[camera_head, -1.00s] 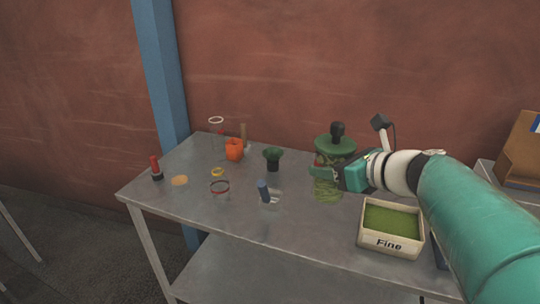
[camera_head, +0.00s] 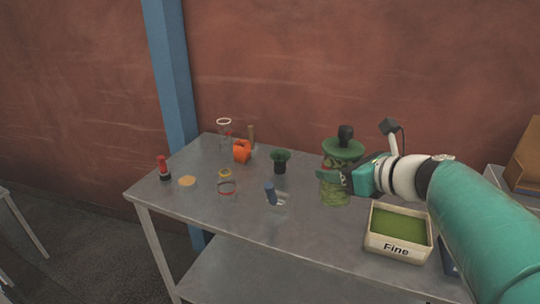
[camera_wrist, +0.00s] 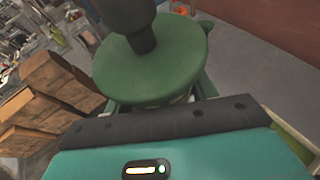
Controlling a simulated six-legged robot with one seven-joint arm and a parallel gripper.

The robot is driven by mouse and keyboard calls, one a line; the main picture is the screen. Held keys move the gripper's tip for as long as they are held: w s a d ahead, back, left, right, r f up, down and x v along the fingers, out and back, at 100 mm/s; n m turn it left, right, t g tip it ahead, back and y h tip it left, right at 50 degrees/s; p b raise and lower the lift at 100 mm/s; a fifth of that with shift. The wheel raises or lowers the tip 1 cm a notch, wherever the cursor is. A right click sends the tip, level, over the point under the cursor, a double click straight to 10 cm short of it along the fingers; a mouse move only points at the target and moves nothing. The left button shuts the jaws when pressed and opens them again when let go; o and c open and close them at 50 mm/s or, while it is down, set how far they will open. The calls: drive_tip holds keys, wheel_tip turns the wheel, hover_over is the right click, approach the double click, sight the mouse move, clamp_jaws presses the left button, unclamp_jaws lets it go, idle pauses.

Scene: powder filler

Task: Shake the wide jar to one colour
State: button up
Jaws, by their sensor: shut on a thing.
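The wide jar (camera_head: 335,194) is clear, with a broad green lid (camera_head: 343,149) and a dark knob on top. It stands roughly upright towards the back right of the table. Its contents look mottled green above and paler green below; whether they are one colour is too small to tell. My gripper (camera_head: 335,175) is shut on the jar's side, below the lid, and hides part of the body. In the wrist view the lid (camera_wrist: 150,70) and knob fill the middle, and the jar's contents are hidden. I cannot tell whether its base touches the table.
A tray labelled "Fine" (camera_head: 396,247) with green powder stands at the front right. A dark green funnel-like piece (camera_head: 280,160), an orange piece (camera_head: 242,151), a blue-capped vial (camera_head: 269,192) and a red-topped item (camera_head: 164,168) stand left. A cardboard box (camera_head: 525,160) is far right.

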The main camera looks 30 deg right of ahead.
drive_tip(key=a, duration=0.4)
drive_tip(key=d, duration=0.9)
drive_tip(key=shift+a, duration=2.45)
drive_tip(key=shift+a, duration=2.3)
drive_tip(key=d, duration=0.9)
drive_tip(key=a, duration=0.4)
drive_tip(key=shift+a, duration=0.25)
